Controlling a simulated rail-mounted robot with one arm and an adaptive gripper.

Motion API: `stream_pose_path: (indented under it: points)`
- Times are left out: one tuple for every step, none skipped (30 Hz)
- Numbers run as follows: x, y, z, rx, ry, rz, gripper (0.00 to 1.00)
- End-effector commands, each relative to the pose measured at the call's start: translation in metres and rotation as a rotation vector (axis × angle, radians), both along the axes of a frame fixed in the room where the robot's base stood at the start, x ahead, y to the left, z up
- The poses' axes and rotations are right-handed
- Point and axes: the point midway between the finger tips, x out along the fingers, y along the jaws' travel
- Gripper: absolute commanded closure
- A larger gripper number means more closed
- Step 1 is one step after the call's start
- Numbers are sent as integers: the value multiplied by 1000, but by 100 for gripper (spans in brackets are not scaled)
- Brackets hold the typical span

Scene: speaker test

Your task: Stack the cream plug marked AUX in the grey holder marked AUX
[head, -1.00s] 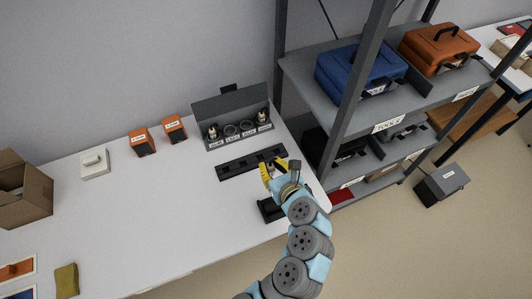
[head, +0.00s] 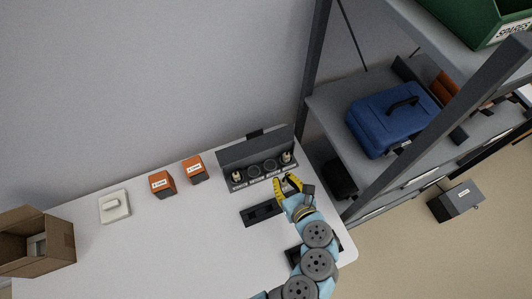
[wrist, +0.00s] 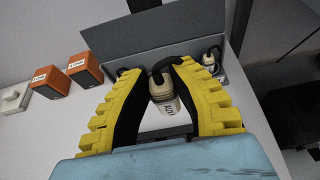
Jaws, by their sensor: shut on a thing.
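My gripper (wrist: 165,75) has yellow ribbed fingers around a cream plug (wrist: 160,88) with a black cable and a white label that seems to read AUX. The plug is upright in the wrist view. In the head view my gripper (head: 287,182) is just in front of the right part of a grey panel unit (head: 255,152), and the plug is hidden there. The unit has a row of labelled holders, too small to read. Its end holders have cream plugs (head: 237,176) (head: 286,158); the two middle ones look empty.
A black slotted rack (head: 262,214) lies in front of the unit, partly behind my arm. Two orange boxes (head: 161,183) (head: 193,169) and a white block (head: 114,206) stand to the left. A shelf post (head: 314,75) rises close on the right.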

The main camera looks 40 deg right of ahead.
Motion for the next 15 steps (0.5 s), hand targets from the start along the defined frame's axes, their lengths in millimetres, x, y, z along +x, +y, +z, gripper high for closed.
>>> stream_pose_path:
  points:
    - [2, -1, -3, -1, -1, 1, 100]
    - [3, -2, -5, -2, 0, 2, 100]
    - [7, -3, -8, -2, -1, 2, 100]
    - [10, -5, -10, -3, -1, 3, 100]
    - [13, -6, -12, -3, -2, 4, 100]
    - [17, -8, -15, -2, -1, 4, 100]
    - [21, -10, -17, -1, -3, 4, 100]
    - [24, -11, -19, -2, -2, 5, 100]
    - [28, -14, -21, -3, -2, 4, 100]
    - [31, -16, -22, -3, -3, 4, 100]
    - [34, -18, -23, -4, -3, 4, 100]
    - [38, -20, -25, -3, -3, 4, 100]
    - [42, -21, -27, -2, -3, 4, 100]
    - [44, -23, -29, -2, -3, 4, 100]
    - [48, -25, -31, -3, -2, 4, 100]
